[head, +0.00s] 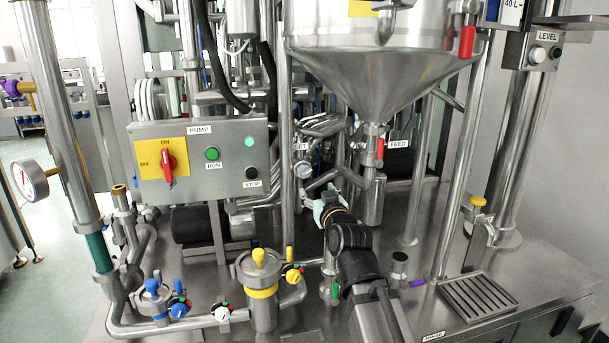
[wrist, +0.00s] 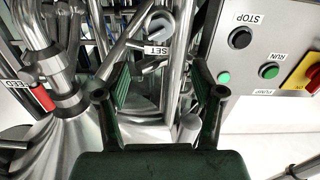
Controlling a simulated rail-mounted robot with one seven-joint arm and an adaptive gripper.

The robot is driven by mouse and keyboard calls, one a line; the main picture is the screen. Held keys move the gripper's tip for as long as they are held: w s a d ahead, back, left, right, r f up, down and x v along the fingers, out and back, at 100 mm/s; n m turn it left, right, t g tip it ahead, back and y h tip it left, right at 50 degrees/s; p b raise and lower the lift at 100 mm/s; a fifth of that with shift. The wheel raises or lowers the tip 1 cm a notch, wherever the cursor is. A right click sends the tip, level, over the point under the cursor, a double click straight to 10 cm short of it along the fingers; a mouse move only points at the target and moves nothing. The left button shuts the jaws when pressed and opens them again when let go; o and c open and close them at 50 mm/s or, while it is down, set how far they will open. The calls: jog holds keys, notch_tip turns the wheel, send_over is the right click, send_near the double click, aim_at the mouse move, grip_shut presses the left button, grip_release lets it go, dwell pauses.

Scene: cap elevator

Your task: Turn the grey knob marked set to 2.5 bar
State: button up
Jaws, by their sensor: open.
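My gripper (wrist: 160,78) is open, with its two green-padded fingers apart and nothing clearly held between them. In the head view my gripper (head: 326,200) reaches in among the pipes behind the yellow-topped vessel. A SET label (wrist: 157,50) shows just beyond the fingertips in the wrist view. In the head view this label (head: 300,146) is partly hidden by a pipe.
The pump box (head: 200,160) stands left of the gripper, with its buttons near the right finger in the wrist view. A steel funnel (head: 385,75) with a red-handled valve (head: 380,148) hangs at the right. Pipes crowd the gripper. The deck's right side is clearer.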

aim_at(306, 174)
jog(key=p+x, duration=0.1)
jog(key=x, duration=1.2)
jog(key=shift+w+f+p, duration=0.1)
jog(key=shift+w+p, duration=0.15)
jog(key=shift+p, duration=0.15)
jog(key=c, duration=1.1)
